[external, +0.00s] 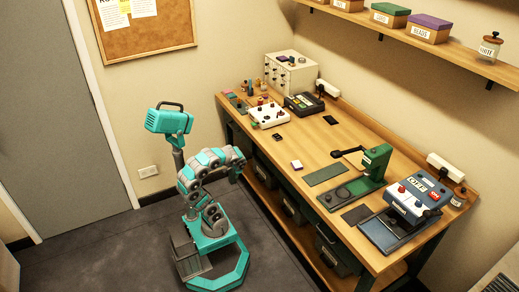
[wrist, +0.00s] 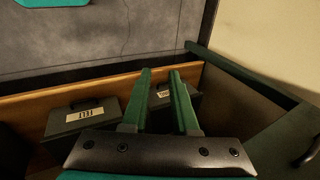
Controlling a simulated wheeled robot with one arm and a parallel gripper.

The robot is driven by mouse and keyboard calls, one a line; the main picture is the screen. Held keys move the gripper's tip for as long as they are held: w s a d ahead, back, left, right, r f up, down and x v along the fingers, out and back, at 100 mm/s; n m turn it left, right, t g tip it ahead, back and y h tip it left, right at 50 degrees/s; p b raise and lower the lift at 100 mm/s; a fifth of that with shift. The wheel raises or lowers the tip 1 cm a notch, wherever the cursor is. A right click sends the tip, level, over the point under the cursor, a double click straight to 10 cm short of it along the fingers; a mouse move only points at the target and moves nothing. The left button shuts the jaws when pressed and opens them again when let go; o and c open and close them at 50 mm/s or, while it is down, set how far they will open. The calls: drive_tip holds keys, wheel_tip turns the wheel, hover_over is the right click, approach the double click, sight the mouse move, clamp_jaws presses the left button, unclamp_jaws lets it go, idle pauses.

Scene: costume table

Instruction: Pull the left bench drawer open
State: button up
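The workbench (external: 335,137) runs along the wall in the external view. I cannot clearly make out the left bench drawer there; my arm and the shade under the bench top obscure that front. In the wrist view, a dark green panel with a black curved handle (wrist: 306,152) shows at the lower right edge; I cannot tell if it is the drawer. My gripper (external: 237,172) is by the left part of the bench front, below the top. In the wrist view, its two green fingers (wrist: 160,75) stand apart with nothing held between them, clear of the handle.
Dark bins (external: 292,208) stand on the lower shelf; one labelled bin (wrist: 83,115) is left of my fingers, another (wrist: 161,97) lies behind them. A wooden shelf edge (wrist: 60,93) crosses the wrist view. The floor (external: 110,255) in front is clear.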

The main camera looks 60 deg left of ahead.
drive_tip(key=w+a+r+m+t+y+b, duration=0.2)
drive_tip(key=w+a+r+m+y, duration=0.25)
drive_tip(key=a+r, duration=0.45)
drive_tip(key=w+a+r+m+t+y+b, duration=0.25)
drive_tip(key=w+a+r+m+y, duration=0.35)
drive_tip(key=a, duration=0.6)
drive_tip(key=shift+n+g+h, duration=0.35)
drive_tip(key=shift+n+h, duration=0.1)
drive_tip(key=shift+s+a+r+b+x, duration=0.1)
drive_tip(key=shift+s+b+x, duration=0.15)
drive_tip(key=shift+x, duration=0.85)
drive_tip(key=shift+s+a+r+b+x, duration=0.15)
drive_tip(key=shift+b+x, duration=0.1)
drive_tip(key=shift+x, duration=0.85)
drive_tip(key=shift+s+r+b+x, duration=0.15)
drive_tip(key=shift+b+x, duration=0.1)
drive_tip(key=shift+x, duration=0.85)
clamp_jaws()
drive_tip(key=shift+f, duration=0.1)
